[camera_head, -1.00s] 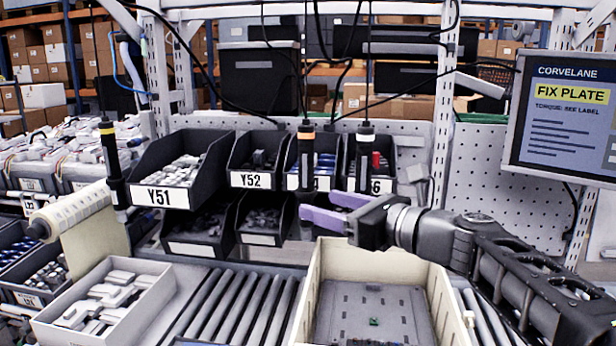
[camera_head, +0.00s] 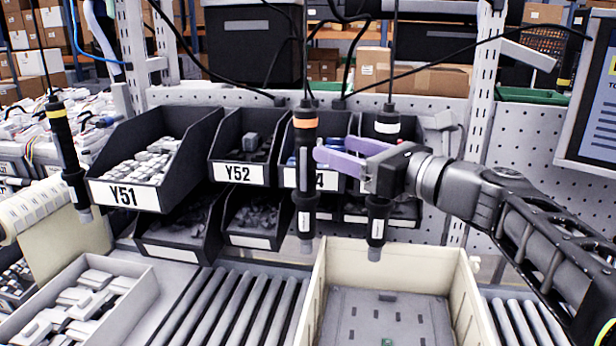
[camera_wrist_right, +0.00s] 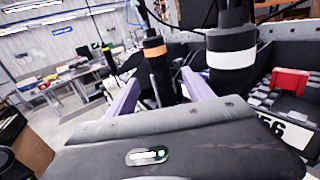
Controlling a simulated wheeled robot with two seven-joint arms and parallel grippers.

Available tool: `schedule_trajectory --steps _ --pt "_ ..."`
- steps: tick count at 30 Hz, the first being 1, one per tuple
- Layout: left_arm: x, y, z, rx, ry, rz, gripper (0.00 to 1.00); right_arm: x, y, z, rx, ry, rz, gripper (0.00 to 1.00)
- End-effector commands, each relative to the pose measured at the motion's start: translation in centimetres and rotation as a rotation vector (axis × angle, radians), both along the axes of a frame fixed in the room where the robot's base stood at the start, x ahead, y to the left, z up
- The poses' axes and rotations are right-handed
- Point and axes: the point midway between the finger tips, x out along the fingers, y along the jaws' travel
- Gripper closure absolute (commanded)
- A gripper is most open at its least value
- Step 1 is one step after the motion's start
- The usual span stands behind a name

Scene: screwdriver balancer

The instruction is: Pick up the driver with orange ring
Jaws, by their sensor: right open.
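The driver with orange ring (camera_head: 305,170) hangs upright on a cable in front of the bins, left of my right gripper. My right gripper (camera_head: 328,152) has purple fingers, which are open and point left at the driver's upper body. In the right wrist view, the orange-ringed driver (camera_wrist_right: 155,62) shows between the two spread fingers (camera_wrist_right: 158,88). I cannot tell whether they touch it. A white-ringed driver (camera_head: 385,130) hangs just to the right, partly hidden behind the gripper. My left gripper is not in view.
A yellow-ringed driver (camera_head: 66,150) hangs at far left. Bins labelled Y51 (camera_head: 125,195) and Y52 (camera_head: 238,173) stand behind. A cream crate (camera_head: 460,290) sits on rollers below. The white-ringed driver (camera_wrist_right: 231,50) is close beside the right finger.

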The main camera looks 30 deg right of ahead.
Motion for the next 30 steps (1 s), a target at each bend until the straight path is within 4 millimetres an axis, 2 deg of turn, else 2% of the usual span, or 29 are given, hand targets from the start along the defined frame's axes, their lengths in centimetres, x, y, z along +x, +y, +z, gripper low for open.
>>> schedule_trajectory --steps 11,22,25,30 --pt "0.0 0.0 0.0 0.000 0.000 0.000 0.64 0.4 0.1 -0.1 0.000 0.001 0.000 0.39" --pt "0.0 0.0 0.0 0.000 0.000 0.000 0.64 5.6 1.9 -0.1 0.001 0.003 0.001 0.39" --pt "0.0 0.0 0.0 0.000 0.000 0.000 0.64 6.3 2.1 -0.1 0.002 0.002 -0.001 0.39" --pt "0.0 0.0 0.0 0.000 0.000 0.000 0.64 6.5 2.2 0.0 0.000 0.000 -0.001 0.39"
